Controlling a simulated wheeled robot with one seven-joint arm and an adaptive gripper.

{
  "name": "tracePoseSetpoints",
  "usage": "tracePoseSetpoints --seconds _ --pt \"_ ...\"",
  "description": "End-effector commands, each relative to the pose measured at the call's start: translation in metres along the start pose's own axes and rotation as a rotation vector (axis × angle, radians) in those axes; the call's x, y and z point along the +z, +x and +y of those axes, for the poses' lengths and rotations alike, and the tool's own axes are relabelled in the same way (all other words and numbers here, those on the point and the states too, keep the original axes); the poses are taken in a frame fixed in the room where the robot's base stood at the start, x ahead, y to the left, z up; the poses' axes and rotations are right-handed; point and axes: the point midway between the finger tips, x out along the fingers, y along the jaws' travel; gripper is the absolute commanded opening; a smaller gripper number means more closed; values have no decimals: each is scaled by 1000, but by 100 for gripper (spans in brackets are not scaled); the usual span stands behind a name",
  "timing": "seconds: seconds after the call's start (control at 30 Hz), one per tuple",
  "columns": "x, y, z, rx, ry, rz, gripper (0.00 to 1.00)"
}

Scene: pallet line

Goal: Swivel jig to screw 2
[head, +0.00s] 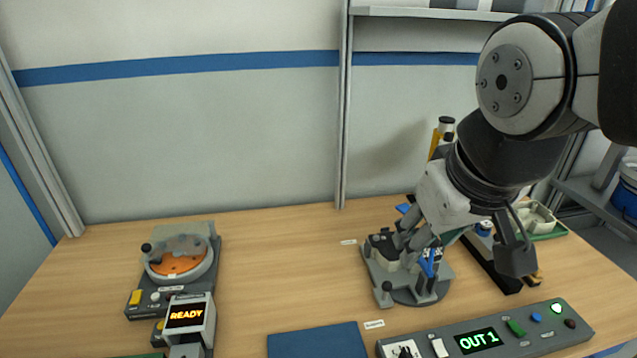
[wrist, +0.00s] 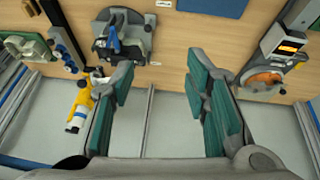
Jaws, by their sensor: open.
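The grey jig (head: 382,262) stands on the wooden table right of centre in the head view, with a round dark plate at its foot and a blue part (head: 430,262) on it. It also shows at the upper left of the wrist view (wrist: 103,47), with the blue part (wrist: 113,38) upright on it. My gripper (head: 415,240) overlaps the jig in the head view and hides some of it. In the wrist view my gripper (wrist: 160,75) is open, with nothing between its green-padded fingers; the jig lies beyond the left finger. No screw numbers are legible.
A yellow-handled tool (head: 436,143) stands behind the jig; it is close left of my fingers in the wrist view (wrist: 80,105). A control panel (head: 490,338) reads "OUT 1". A device with an orange disc (head: 178,262) and a "READY" display (head: 186,315) stand left. A blue mat (head: 318,342) lies front centre. The middle table is clear.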

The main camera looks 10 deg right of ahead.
Motion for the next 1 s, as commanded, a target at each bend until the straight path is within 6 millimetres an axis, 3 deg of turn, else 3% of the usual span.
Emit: tracePoseSetpoints --seconds 0.2,0.4,0.7,0.8,1.0 --pt "-37 56 16 61 -153 -123 42" --pt "-63 118 26 66 -300 -217 42" --pt "-78 212 29 5 -487 -313 42" --pt "-78 230 29 -13 -518 -326 42" --pt "-77 245 28 -25 -541 -332 42"
